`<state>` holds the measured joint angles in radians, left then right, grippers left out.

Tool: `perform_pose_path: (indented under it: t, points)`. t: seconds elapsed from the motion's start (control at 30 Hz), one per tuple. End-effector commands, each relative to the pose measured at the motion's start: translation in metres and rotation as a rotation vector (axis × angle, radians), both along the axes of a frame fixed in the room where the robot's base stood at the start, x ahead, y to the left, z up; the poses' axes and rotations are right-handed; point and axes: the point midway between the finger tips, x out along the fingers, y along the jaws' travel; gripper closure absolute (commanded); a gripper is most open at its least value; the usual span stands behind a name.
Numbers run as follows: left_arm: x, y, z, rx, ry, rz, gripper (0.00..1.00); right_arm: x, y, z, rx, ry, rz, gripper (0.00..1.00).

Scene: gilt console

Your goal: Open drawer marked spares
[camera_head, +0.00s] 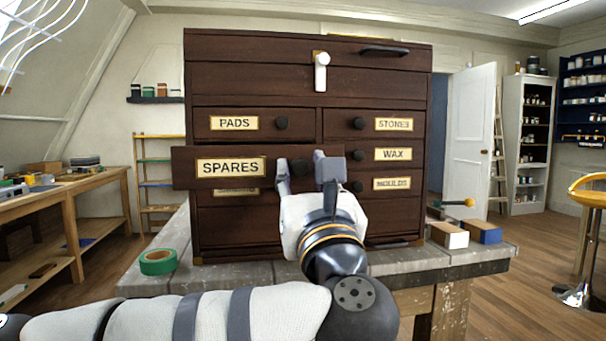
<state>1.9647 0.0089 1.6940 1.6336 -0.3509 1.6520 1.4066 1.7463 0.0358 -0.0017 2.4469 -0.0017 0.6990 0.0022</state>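The drawer marked SPARES (231,168) is in the left column of a dark wooden chest (254,78), below the PADS drawer. Its front stands out from the chest, past the left side, and covers part of the drawer label below. Its dark round knob (298,166) is at the right of its label. My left gripper (301,163) is in front of the chest, with its fingers either side of the knob. The fingers are spread, and a gap shows between the knob and the right finger. My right gripper is not in view.
The PADS drawer (235,124) and the right-hand STONES (393,125), WAX and MOULDS drawers look shut. A white latch (321,72) hangs above. Green tape (158,262) lies left on the grey bench (200,280); small boxes (450,235) stand right.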

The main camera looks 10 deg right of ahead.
Motion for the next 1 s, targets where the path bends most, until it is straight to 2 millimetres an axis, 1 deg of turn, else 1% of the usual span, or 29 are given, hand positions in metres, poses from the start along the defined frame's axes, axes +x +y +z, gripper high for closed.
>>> perform_pose_path:
  t: [0.27,0.37,0.47,0.6,0.7,0.83,0.9,1.0]
  points:
    - [0.000,0.000,-0.001,0.000,0.001,0.000,0.57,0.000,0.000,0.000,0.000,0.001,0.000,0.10]
    - [-0.006,-0.001,-0.003,0.001,0.001,-0.003,0.57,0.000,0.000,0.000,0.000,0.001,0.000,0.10]
    - [-0.025,-0.004,-0.012,0.001,0.001,-0.006,0.57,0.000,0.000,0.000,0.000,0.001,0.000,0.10]
    - [-0.062,-0.007,-0.027,0.001,0.002,-0.007,0.57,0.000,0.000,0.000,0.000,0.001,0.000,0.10]
    - [-0.084,-0.008,-0.036,0.001,0.002,-0.005,0.57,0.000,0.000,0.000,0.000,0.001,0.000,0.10]
    - [-0.103,-0.010,-0.046,0.001,0.005,-0.005,0.57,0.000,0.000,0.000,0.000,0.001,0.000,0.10]
    - [-0.108,-0.009,-0.047,0.000,0.004,-0.002,0.57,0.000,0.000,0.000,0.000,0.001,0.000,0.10]
    - [-0.111,-0.009,-0.047,-0.001,0.002,0.000,0.57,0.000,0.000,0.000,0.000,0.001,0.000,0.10]
